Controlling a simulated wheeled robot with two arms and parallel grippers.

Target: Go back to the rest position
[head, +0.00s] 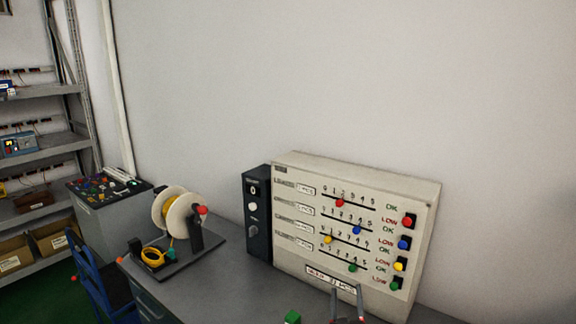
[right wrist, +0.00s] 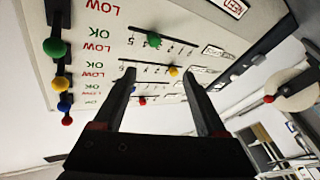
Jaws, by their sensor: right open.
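My right gripper (head: 347,291) shows at the bottom edge of the head view, low in front of the cream slider panel (head: 430,225). Its two fingers are apart with nothing between them. In the right wrist view the open gripper (right wrist: 158,73) points toward the panel face (right wrist: 110,50), which appears upside down. I cannot tell how far the fingertips are from the face. The panel has red, blue, yellow and green slider knobs on slots, and matching coloured levers beside OK and LOW labels. My left gripper is not in view.
The panel stands on a grey desk (head: 215,285) against the wall. A dark control box (head: 256,218) stands at its left, then a spool stand (head: 175,262). A blue chair (head: 95,285) and shelves (head: 40,145) are at left.

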